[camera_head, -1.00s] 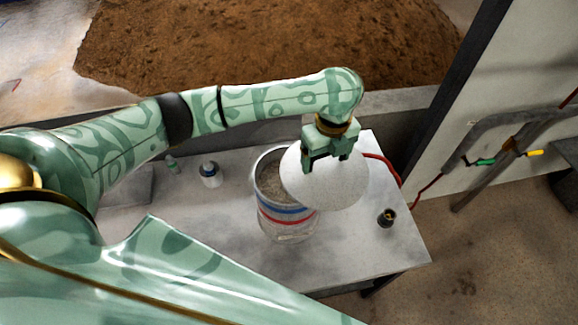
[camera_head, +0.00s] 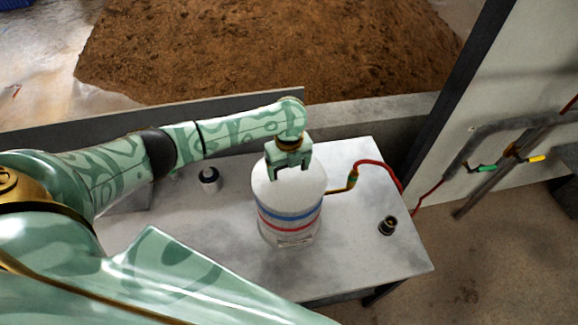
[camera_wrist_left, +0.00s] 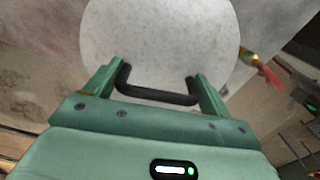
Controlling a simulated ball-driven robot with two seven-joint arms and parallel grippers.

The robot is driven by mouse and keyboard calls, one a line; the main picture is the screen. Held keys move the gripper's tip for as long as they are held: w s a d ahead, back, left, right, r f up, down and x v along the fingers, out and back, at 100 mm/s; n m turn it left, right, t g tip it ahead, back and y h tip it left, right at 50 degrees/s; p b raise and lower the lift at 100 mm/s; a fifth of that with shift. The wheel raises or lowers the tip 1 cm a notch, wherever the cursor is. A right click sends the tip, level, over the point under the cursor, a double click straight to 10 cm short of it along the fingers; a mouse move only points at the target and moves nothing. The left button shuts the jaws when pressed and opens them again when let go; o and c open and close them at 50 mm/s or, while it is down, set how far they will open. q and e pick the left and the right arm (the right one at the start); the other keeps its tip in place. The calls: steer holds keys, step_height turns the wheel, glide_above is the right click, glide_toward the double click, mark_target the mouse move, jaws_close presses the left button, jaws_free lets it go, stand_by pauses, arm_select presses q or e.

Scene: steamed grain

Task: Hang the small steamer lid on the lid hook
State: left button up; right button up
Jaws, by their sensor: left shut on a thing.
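The small steamer lid (camera_head: 285,197) is a round pale grey disc. In the head view it covers the top of a pale drum (camera_head: 290,231) with blue and red bands, and I cannot tell whether it rests on the rim or hovers just above. My left gripper (camera_head: 289,176) points down over the lid. In the left wrist view the lid (camera_wrist_left: 160,40) fills the top middle, and my left gripper (camera_wrist_left: 157,85) is shut on its black bar handle (camera_wrist_left: 158,95). The drum's opening is hidden by the lid. I cannot make out the lid hook with certainty.
The grey table (camera_head: 365,250) has free room in front and right of the drum. A small dark fitting (camera_head: 388,226) stands near its right edge. Pipes (camera_head: 490,150) line the right wall.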

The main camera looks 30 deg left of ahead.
arm_select(q)
steer(key=shift+f, duration=0.15)
steer(key=o, duration=1.2)
steer(key=shift+f+b, duration=0.1)
steer(key=shift+b, duration=0.3)
steer(key=shift+r, duration=0.25)
step_height(320, 180, up, 16)
steer(key=p, duration=0.2)
steer(key=shift+s, duration=0.4)
